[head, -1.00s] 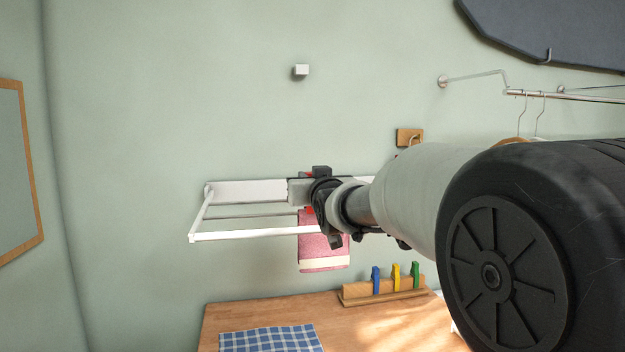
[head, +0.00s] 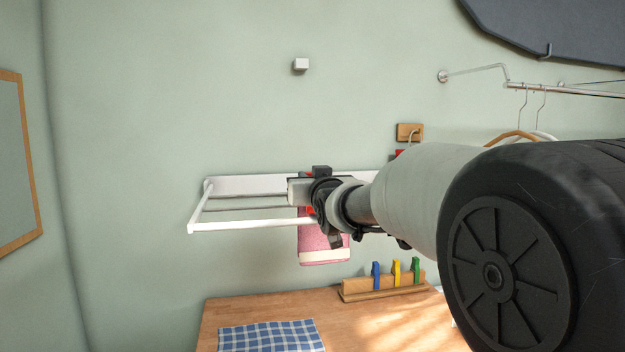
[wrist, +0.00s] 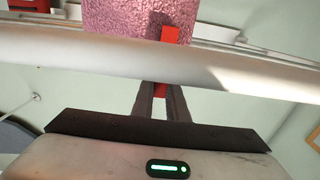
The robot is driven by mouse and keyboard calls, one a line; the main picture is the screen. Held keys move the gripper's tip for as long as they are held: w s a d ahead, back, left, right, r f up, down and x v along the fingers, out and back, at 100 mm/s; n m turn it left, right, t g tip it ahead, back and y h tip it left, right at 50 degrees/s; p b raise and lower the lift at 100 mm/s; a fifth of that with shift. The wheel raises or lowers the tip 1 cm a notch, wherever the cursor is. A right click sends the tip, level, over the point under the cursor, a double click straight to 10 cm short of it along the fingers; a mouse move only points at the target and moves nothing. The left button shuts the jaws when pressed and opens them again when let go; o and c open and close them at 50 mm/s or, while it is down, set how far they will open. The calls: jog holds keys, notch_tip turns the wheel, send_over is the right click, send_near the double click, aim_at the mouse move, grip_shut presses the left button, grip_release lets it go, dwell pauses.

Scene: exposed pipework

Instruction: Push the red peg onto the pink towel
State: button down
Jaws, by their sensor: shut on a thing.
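The red peg (wrist: 171,35) shows above the white front bar of the rack in the wrist view, in front of the pink towel (wrist: 125,18). A lower bit of red shows below the bar between my fingertips; the bar hides the middle. My gripper (wrist: 161,95) is shut on the peg. In the head view the pink towel (head: 323,245) hangs from the rack below my wrist, and a small patch of red peg (head: 309,209) shows beside it. My arm hides the fingers there. Whether the peg touches the towel I cannot tell.
The white wall rack (head: 250,226) surrounds the working area, its front bar (wrist: 200,68) close to my fingers. Below, a wooden table (head: 250,309) carries a peg holder (head: 355,292) with blue, yellow and green pegs and a checked cloth (head: 270,337). Rack space left of the towel is bare.

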jog(key=shift+f+b, duration=0.65)
jog(key=shift+f, duration=0.05)
jog(key=c, duration=1.7)
grip_release()
jog(key=shift+o, duration=0.2)
jog(key=shift+r, duration=0.15)
jog(key=shift+r+p, duration=1.8)
jog(key=shift+r, duration=1.55)
jog(key=shift+s+d, duration=0.1)
jog(key=shift+d, duration=0.05)
jog(key=s+d+f+m+g+h+p, duration=0.1)
jog(key=s+d+f+g+h+p, duration=0.15)
jog(key=s+d, duration=0.55)
jog(key=s+d+f+m+g+h+p, duration=0.1)
jog(key=s+d+f+g+p, duration=0.25)
jog(key=s, duration=0.65)
jog(key=s+d+f+g+p, duration=0.2)
jog(key=s+d+f+g, duration=0.1)
jog(key=s, duration=0.9)
jog(key=s+d+f+m+g+h+p, duration=0.1)
jog(key=s+d+f, duration=0.4)
jog(key=s, duration=0.7)
notch_tip(320, 180, down, 2)
jog(key=shift+f+g+p, duration=0.1)
jog(key=shift+g+p, duration=0.7)
jog(key=shift+g, duration=0.1)
